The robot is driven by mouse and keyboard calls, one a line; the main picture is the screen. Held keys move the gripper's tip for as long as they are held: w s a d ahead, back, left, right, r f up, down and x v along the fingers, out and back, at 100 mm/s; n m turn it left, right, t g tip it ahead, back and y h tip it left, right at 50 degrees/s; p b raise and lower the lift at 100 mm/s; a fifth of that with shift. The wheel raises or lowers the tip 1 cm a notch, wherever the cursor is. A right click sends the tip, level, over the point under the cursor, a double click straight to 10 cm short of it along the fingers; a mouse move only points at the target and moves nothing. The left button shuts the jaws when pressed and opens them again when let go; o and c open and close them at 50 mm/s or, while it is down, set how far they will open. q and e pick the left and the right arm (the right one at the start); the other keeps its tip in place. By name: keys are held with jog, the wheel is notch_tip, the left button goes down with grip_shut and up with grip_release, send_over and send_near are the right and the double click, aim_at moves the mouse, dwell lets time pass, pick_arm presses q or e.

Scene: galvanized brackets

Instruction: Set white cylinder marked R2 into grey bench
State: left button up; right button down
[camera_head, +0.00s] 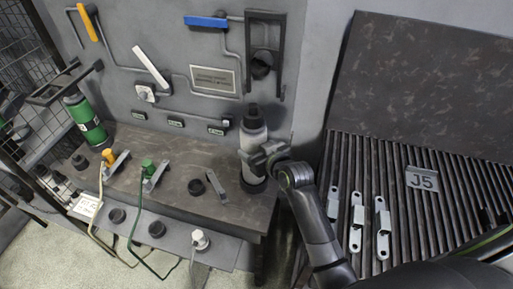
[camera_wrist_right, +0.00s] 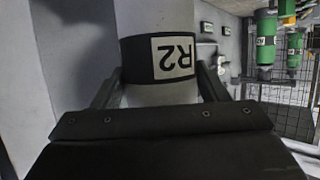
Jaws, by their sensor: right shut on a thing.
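The white cylinder (camera_head: 254,134) has a black top and stands upright over the right end of the grey bench (camera_head: 180,182). Its black band with the R2 label (camera_wrist_right: 174,57) shows in the right wrist view. My right gripper (camera_head: 266,155) is shut around the cylinder's body, with one finger on each side in the right wrist view (camera_wrist_right: 160,88). The cylinder's lower end is at a dark round collar (camera_head: 252,184) on the bench; I cannot tell whether it sits fully inside. My left gripper is not in view.
A green cylinder (camera_head: 86,120) stands at the bench's left end. Yellow (camera_head: 108,157) and green (camera_head: 148,167) plugs with cables are on the bench. Pipes with a blue handle (camera_head: 206,21) run along the wall behind. Metal brackets (camera_head: 357,222) lie on the ribbed surface at right.

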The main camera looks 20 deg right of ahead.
jog(key=shift+w+f+b, duration=0.1)
jog(key=shift+f+b, duration=0.45)
jog(key=shift+f, duration=0.15)
jog(key=shift+f+b, duration=0.3)
jog(key=shift+f, duration=0.2)
jog(key=c, duration=0.7)
grip_release()
jog(key=o, duration=0.5)
jog(key=shift+o, duration=0.2)
jog(key=b+v, duration=0.2)
jog(key=v, duration=1.5)
jog(key=shift+s+f, duration=0.2)
jog(key=shift+s, duration=0.2)
jog(key=shift+s, duration=0.1)
